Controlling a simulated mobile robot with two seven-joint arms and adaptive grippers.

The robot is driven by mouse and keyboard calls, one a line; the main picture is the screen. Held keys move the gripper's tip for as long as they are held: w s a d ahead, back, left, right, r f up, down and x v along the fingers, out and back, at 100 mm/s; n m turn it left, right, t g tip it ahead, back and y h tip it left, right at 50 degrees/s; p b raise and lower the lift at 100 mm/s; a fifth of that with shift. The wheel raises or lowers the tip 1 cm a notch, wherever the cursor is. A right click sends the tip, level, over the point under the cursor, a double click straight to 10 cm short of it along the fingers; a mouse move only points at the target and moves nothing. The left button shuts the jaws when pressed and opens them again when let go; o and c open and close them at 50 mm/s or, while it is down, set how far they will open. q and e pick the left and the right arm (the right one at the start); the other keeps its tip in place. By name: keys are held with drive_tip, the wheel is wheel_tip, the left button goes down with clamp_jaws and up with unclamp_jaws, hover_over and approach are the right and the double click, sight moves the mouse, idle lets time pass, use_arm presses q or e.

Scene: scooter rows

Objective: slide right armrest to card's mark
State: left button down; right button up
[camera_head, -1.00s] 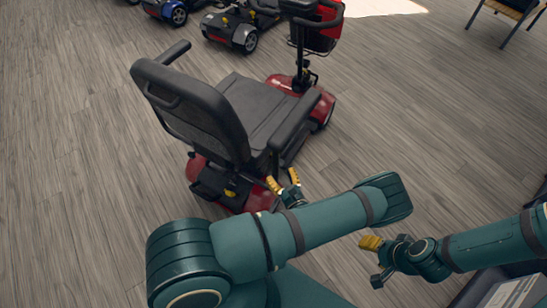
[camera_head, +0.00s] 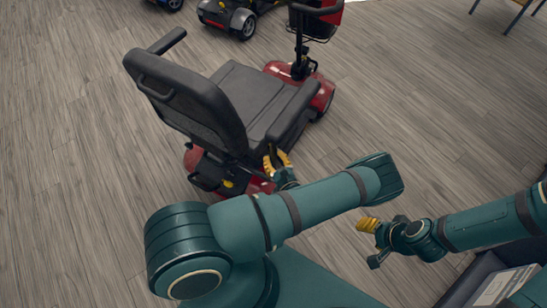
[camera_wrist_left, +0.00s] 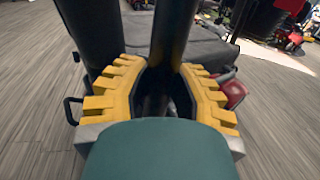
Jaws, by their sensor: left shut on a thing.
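The right armrest (camera_head: 293,112) is a long black pad on the near side of the red scooter's grey seat (camera_head: 247,98). My left gripper (camera_head: 276,158) is at its rear lower end, beside the backrest (camera_head: 186,98). In the left wrist view, the yellow fingers (camera_wrist_left: 165,92) are shut around a dark bar (camera_wrist_left: 172,38) that runs forward; it appears to be part of this armrest. My right gripper (camera_head: 368,226) is apart from the scooter, with one yellow finger side clear; its opening cannot be told. A printed white card (camera_head: 506,287) lies at the lower right; its mark is unreadable.
The scooter's left armrest (camera_head: 167,41) stands on the far side. Its basket and steering column (camera_head: 301,45) are in front. Other scooters (camera_head: 228,17) stand at the top. A dark surface (camera_head: 470,282) bears the card. The wooden floor (camera_head: 430,110) to the right is clear.

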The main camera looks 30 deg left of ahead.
use_arm(q)
drive_tip(key=shift+d, duration=1.25)
drive_tip(key=c, duration=0.8)
unclamp_jaws()
drive_tip(key=shift+o, duration=0.2)
drive_tip(key=v, duration=0.7)
drive_tip(key=shift+d, duration=0.2)
drive_tip(key=shift+s, duration=0.1)
